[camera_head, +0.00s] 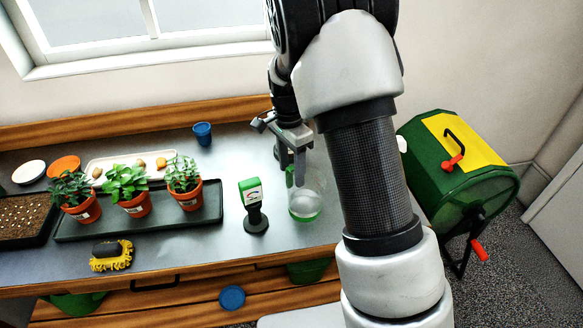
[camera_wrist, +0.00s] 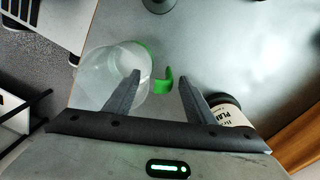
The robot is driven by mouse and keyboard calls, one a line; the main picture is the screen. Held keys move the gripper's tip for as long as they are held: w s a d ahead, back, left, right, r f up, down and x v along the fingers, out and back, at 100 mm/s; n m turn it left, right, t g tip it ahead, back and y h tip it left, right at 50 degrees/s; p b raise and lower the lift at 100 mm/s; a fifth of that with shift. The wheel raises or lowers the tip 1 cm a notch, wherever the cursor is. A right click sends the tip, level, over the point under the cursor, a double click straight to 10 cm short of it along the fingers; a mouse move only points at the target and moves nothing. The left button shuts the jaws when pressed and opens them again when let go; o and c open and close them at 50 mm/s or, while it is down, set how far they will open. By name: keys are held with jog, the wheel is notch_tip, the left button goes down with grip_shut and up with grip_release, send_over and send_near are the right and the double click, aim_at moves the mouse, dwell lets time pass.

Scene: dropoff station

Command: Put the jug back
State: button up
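The clear jug (camera_head: 305,203) with a green base stands on the grey bench near its right end, partly behind my arm. In the wrist view the jug (camera_wrist: 103,72) is at the left, and its green handle (camera_wrist: 162,84) shows between my finger tips. My gripper (camera_head: 298,176) is just above and beside the jug in the head view. In the wrist view my gripper (camera_wrist: 158,81) is open, with gaps visible beside the handle. The left finger overlaps the jug's wall; I cannot tell whether it touches.
A labelled jar (camera_wrist: 228,110) is beside my right finger. Potted plants stand on a dark tray (camera_head: 160,222) farther left. A green and yellow drum (camera_head: 440,185) stands right of the bench.

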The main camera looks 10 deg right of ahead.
jog(key=s+d+r+n+t+p, duration=0.1)
jog(key=s+r+n, duration=0.15)
jog(key=r, duration=0.75)
jog(key=s+r+n+t, duration=0.1)
jog(key=s+r, duration=0.2)
jog(key=r, duration=0.6)
jog(key=s+d+r+n+t, duration=0.15)
jog(key=s+n, duration=0.35)
jog(key=s, duration=0.5)
jog(key=s+d+r+n+t, duration=0.1)
jog(key=s+r+n+t, duration=0.3)
jog(key=s, duration=0.5)
jog(key=shift+n+g, duration=0.45)
jog(key=shift+g, duration=0.2)
jog(key=r+p, duration=0.1)
jog(key=p, duration=0.1)
jog(key=r+p, duration=0.3)
jog(key=p, duration=0.1)
jog(key=shift+s+a+r, duration=0.1)
jog(key=shift+a+r, duration=0.15)
jog(key=shift+r, duration=0.15)
